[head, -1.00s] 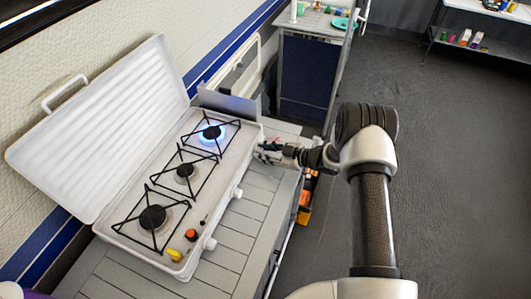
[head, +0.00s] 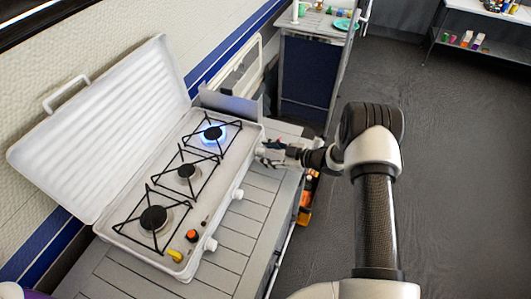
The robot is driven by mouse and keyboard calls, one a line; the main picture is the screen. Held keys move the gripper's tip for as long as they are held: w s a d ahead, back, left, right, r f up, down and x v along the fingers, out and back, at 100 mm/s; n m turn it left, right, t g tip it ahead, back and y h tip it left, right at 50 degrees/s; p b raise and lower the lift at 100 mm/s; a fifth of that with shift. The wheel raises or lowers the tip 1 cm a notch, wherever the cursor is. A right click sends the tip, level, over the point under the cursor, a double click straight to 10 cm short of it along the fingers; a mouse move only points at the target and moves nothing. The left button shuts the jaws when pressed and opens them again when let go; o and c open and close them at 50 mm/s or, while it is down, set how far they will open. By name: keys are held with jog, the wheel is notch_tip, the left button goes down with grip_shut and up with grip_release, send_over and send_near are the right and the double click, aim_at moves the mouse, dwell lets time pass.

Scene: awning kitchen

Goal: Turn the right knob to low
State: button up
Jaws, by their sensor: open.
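A white three-burner camping stove (head: 222,178) with its lid raised stands on a grey slatted counter. The far burner (head: 213,133) burns with a blue flame; the middle burner (head: 187,171) and near burner (head: 153,218) show no flame. Two white knobs show on the stove's front side, the middle knob (head: 238,193) and the near knob (head: 210,244). The right knob, at the far end, is hidden by my gripper, so its setting cannot be read. My gripper (head: 264,152) is open at that end of the front side. Whether it touches the knob is unclear.
The slatted counter (head: 240,236) has bare room in front of the stove. A dark cabinet (head: 306,80) stands behind. Open floor lies to the right.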

jog(key=v, duration=1.1)
jog(key=shift+s, duration=0.1)
